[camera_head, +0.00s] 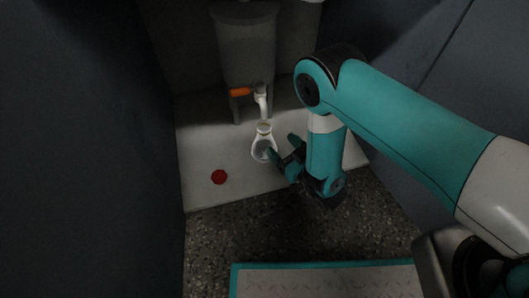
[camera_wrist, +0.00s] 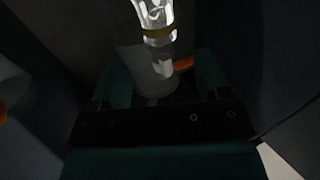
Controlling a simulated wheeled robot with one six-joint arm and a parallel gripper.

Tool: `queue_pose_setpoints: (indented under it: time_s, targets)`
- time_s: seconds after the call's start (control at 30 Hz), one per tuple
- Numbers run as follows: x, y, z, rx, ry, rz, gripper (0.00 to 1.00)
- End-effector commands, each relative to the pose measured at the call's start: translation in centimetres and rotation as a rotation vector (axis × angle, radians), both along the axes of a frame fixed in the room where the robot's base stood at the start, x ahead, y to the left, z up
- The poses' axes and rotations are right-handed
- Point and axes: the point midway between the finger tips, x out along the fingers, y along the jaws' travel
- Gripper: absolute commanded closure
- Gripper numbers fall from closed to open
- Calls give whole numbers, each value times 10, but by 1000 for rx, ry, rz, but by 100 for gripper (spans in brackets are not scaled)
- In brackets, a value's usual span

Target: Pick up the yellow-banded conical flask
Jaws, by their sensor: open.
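The conical flask (camera_head: 258,149) is clear and pale, with a yellow band at its neck. It stands upright on the pale bench, just below the tap. Its neck and yellow band (camera_wrist: 159,33) show at the top of the wrist view; the rest of it there is dim. My gripper (camera_head: 281,147) is open, at the flask's right. One fingertip overlaps the flask's lower right in the head view. In the wrist view my gripper (camera_wrist: 164,78) has a dark green finger on each side. I cannot tell whether the flask is between the fingers.
A grey tank (camera_head: 246,45) on legs stands behind the flask, with a white tap (camera_head: 261,103) and orange handle (camera_head: 240,91) close above the flask. A red disc (camera_head: 219,177) lies on the pale bench (camera_head: 203,125) to the left. Dark walls close in both sides.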

Motion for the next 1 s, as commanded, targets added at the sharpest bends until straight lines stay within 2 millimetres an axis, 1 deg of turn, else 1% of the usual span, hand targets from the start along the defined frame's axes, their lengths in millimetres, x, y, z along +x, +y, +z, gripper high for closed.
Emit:
queue_pose_setpoints:
  time_s: [0.03,0.07,0.1,0.2,0.3,0.53,0.8,0.9,1.0]
  targets:
    - [3,3,-7,2,-2,1,30]
    - [6,5,-7,2,-2,1,30]
    - [14,12,-5,3,-6,2,30]
    - [29,23,-4,2,-5,1,30]
    - [38,30,-2,0,-2,1,30]
    - [51,40,-3,1,-3,2,30]
    - [79,61,-3,0,-4,3,30]
    - [83,64,0,0,-1,1,30]
    - [84,64,1,1,1,0,30]
